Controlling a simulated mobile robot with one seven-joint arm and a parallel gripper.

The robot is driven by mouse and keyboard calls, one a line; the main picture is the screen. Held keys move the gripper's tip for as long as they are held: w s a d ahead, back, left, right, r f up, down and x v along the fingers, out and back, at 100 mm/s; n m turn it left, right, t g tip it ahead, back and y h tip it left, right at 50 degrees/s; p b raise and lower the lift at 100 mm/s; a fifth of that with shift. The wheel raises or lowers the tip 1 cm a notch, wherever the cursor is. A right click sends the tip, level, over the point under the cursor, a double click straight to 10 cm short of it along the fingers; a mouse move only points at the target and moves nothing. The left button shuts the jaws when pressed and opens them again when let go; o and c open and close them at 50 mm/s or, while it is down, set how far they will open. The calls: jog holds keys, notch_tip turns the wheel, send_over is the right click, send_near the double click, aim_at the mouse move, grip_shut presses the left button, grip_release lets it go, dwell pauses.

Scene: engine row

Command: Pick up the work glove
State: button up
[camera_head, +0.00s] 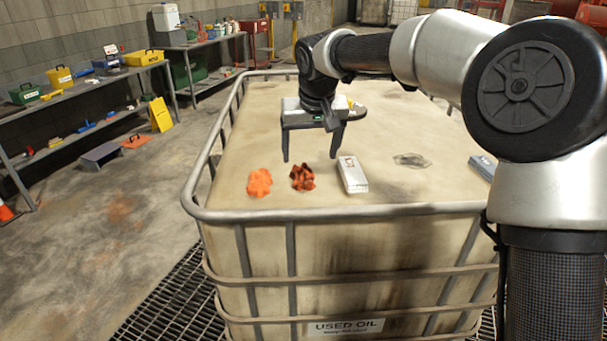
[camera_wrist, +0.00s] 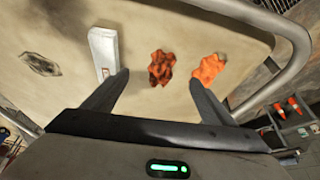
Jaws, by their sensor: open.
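Two crumpled orange things lie on top of the used-oil tank (camera_head: 400,195). One is a bright orange bundle (camera_head: 259,183), also in the wrist view (camera_wrist: 209,68). The other is a darker red-orange bundle with dark patches (camera_head: 302,177), also in the wrist view (camera_wrist: 162,67). I cannot tell for certain which is the work glove. My gripper (camera_head: 310,158) is open and empty, pointing down above the tank top. In the wrist view the darker bundle shows between its fingertips (camera_wrist: 158,77), and the bright one lies just beyond the right finger. Neither is touched.
A pale carton (camera_head: 353,175) lies close to the darker bundle. A flat grey rag (camera_head: 412,160) and a blue-grey box (camera_head: 482,167) lie farther right. A raised metal rail (camera_head: 330,213) runs around the tank edge. Shelves with tools (camera_head: 85,90) stand at the left.

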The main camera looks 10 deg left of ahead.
send_over(304, 177)
jog(key=s+d, duration=0.2)
jog(key=f, duration=0.5)
jog(key=shift+s+a+f, duration=0.2)
jog(key=shift+f, duration=0.05)
jog(key=shift+a+p+x, duration=0.2)
jog(key=shift+p+x, duration=0.2)
jog(key=shift+x, duration=0.85)
jog(key=shift+a+p+x, duration=0.15)
jog(key=shift+p+x, duration=0.2)
jog(key=shift+x, duration=0.95)
jog(key=shift+w+r, duration=0.1)
jog(key=shift+w, duration=0.1)
jog(key=c, duration=1.1)
